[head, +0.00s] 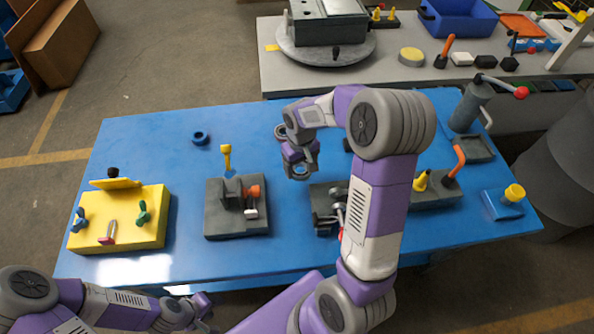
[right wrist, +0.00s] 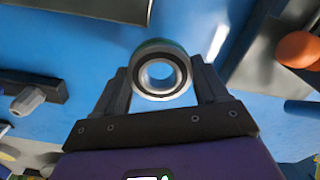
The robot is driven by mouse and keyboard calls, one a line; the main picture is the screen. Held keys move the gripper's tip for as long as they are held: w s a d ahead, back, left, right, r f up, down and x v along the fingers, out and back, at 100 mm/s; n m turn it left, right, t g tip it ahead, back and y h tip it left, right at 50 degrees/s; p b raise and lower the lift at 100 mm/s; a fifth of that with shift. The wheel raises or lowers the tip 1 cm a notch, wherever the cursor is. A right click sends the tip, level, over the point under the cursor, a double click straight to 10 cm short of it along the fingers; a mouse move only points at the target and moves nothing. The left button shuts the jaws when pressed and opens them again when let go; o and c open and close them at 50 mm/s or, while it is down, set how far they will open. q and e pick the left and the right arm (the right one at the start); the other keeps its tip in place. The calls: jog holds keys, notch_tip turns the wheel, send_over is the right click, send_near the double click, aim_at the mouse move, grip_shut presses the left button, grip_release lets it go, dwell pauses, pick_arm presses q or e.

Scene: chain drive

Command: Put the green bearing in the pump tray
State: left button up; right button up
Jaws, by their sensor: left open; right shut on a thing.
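The green bearing (right wrist: 160,48) is held between the two fingers of my right gripper (right wrist: 160,88) in the right wrist view. It is a ring with a pale inner race, a dark band and a green outer edge. In the head view the right gripper (head: 299,170) is above the middle of the blue table, with the bearing mostly hidden by it. A grey pump (head: 469,108) with a red-knobbed handle stands at the table's right; a dark tray-like base (head: 477,149) lies beside it, perhaps the pump tray. My left gripper (head: 201,306) is open at the table's front edge.
On the blue table (head: 130,150) are a yellow fixture block (head: 125,240), a dark vise-like block (head: 237,220), a blue ring (head: 201,137) and a blue block with a yellow knob (head: 504,204). A grey bench (head: 400,80) with several items stands behind.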

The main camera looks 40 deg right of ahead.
aim_at(300, 176)
jog(key=shift+f+b, duration=0.45)
jog(key=shift+f, duration=2.3)
jog(key=shift+f, duration=0.15)
jog(key=o, duration=1.4)
